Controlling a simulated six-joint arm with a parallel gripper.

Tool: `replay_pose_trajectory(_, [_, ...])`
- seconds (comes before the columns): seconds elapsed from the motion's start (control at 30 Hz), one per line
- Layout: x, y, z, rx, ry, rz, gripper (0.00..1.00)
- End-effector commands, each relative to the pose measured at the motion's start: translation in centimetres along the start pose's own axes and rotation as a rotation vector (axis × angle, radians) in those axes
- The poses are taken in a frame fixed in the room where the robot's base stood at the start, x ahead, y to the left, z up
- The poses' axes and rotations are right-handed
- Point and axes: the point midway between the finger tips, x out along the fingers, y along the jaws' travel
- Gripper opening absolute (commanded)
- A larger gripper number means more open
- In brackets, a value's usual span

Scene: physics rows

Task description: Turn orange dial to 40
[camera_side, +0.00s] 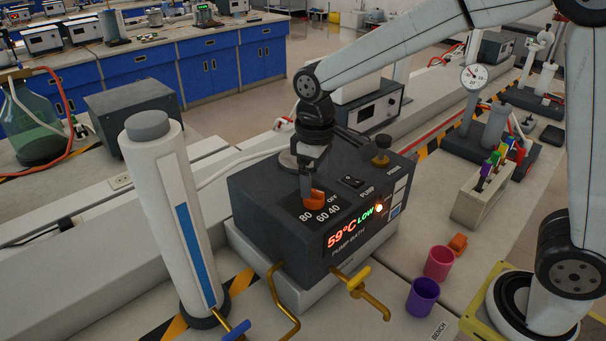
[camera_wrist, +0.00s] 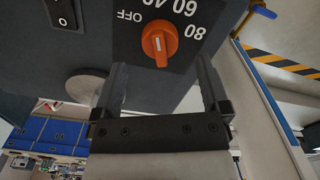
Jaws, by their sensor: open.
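The orange dial (camera_side: 314,196) is on the top panel of the dark pump bath box (camera_side: 262,207), with OFF, 40, 60 and 80 printed around it. It also shows in the wrist view (camera_wrist: 160,40), with a short pale mark on it; I cannot tell surely which label the mark points to. My gripper (camera_side: 307,183) is over the dial, pointing down. In the wrist view its two fingers (camera_wrist: 161,68) are apart, with the dial just beyond their tips and nothing held. In the side view the gripper hides part of the dial. The red display (camera_side: 342,236) reads 59°C, with LOW in green.
A black knob (camera_side: 381,157) and a PUMP switch (camera_side: 352,181) are on the same panel. A tall white cylinder (camera_side: 172,205) stands to the left. Brass taps (camera_side: 357,283) stick out in front. Pink (camera_side: 440,262) and purple (camera_side: 423,297) cups stand to the right.

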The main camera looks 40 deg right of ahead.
Motion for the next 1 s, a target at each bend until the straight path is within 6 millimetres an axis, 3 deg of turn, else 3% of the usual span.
replay_pose_trajectory(0.2, [-2.8, 0.0, -0.1, 0.0, 0.004, 0.001, 0.96])
replay_pose_trajectory(0.4, [-3.8, 0.0, 0.0, 0.0, 0.0, 0.0, 0.96])
replay_pose_trajectory(0.8, [-3.8, -0.2, 0.0, 0.001, 0.004, 0.001, 0.96])
replay_pose_trajectory(1.0, [-2.8, -2.4, 0.0, 0.016, 0.045, 0.006, 0.96])
